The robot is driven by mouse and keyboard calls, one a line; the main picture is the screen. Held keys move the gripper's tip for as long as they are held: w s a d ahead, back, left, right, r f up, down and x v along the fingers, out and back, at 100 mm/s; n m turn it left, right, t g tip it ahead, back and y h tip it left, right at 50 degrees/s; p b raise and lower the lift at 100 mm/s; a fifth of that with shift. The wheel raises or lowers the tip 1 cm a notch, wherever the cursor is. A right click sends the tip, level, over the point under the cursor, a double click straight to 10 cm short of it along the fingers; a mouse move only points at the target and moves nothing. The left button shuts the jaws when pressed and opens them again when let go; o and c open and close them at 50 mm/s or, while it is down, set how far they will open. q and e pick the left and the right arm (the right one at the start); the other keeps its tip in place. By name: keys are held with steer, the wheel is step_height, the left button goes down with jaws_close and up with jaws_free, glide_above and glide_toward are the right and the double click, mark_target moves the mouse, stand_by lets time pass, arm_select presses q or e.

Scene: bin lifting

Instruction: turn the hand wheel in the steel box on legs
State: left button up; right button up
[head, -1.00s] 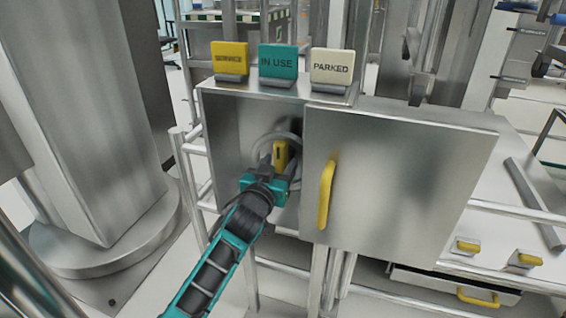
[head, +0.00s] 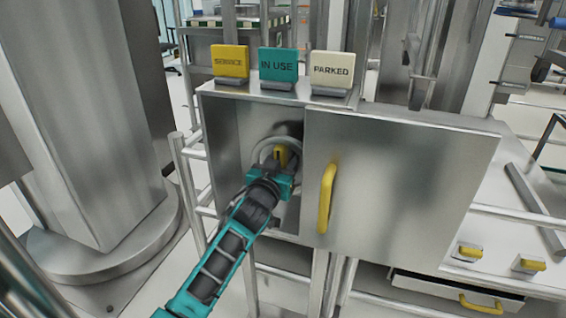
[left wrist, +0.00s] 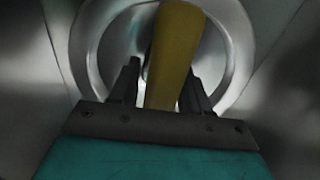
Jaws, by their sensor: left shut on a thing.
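The steel box (head: 222,128) stands on legs with its door (head: 400,170) open, swung to the right, a yellow handle (head: 326,198) on it. Inside is a round metal hand wheel (head: 262,150) with a yellow grip (head: 281,156). In the left wrist view the wheel's rim (left wrist: 238,50) rings the yellow grip (left wrist: 176,50). My left gripper (head: 283,172) reaches into the box and is shut on the yellow grip, its dark fingers on either side. The gripper hides the wheel's lower part. My right gripper is out of view.
Three signs stand on the box: yellow SERVICE (head: 230,62), teal IN USE (head: 278,66) and cream PARKED (head: 331,70). A metal rail (head: 185,175) runs left of the box. A drawer (head: 455,288) sits partly open at lower right.

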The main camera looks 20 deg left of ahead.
arm_select(q)
jaws_close()
